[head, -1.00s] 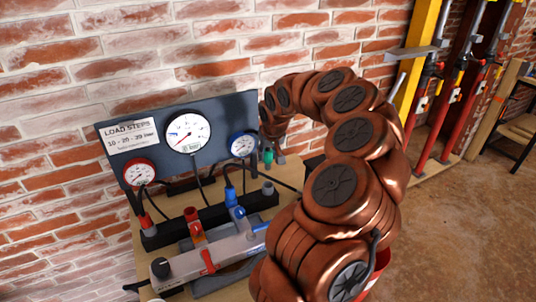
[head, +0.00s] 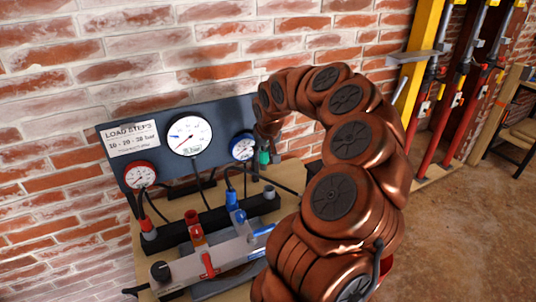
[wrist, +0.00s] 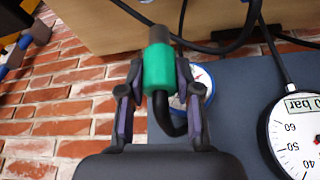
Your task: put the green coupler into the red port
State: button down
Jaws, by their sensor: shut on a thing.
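The green coupler (head: 264,158) is held in my gripper (head: 263,148) beside the blue-rimmed gauge, above the right end of the black rack. In the wrist view, my gripper (wrist: 160,78) is shut on the green coupler (wrist: 158,68), one finger on each side. A dark hose runs from the coupler and loops below it. The red port (head: 193,224) stands up on the grey manifold, left of and nearer than the coupler. The coupler is apart from the port. The red port is out of the wrist view.
A red coupler (head: 147,227) sits in the black rack (head: 212,217). Hoses cross the space between the rack and the gauge panel (head: 128,137). A red lever (head: 207,264) is on the manifold (head: 185,267).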

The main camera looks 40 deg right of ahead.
jog(key=w+a+b, duration=0.2)
jog(key=a+b, duration=0.1)
jog(key=a, duration=0.4)
jog(key=shift+w+a+b, duration=0.25)
jog(key=shift+w+b, duration=0.05)
jog(key=shift+b, duration=0.05)
dwell(0.4)
jog(key=w+a+b, duration=0.2)
jog(key=w+a, duration=0.1)
jog(key=a, duration=0.6)
jog(key=shift+w+a+b, duration=0.15)
jog(key=shift+a+b, duration=0.1)
jog(key=shift+b, duration=0.15)
dwell(0.7)
jog(key=w+a+b, duration=0.1)
jog(key=w+a, duration=0.1)
jog(key=a, duration=0.5)
jog(key=shift+w+a, duration=0.25)
jog(key=shift+w, duration=0.05)
dwell(0.6)
jog(key=shift+f, duration=0.1)
notch_tip(320, 180, down, 6)
jog(key=b, duration=0.4)
jog(key=shift+f+b, duration=0.2)
jog(key=shift+b, duration=0.15)
dwell(0.6)
jog(key=shift+f+b, duration=0.55)
jog(key=shift+f, duration=0.25)
dwell(0.4)
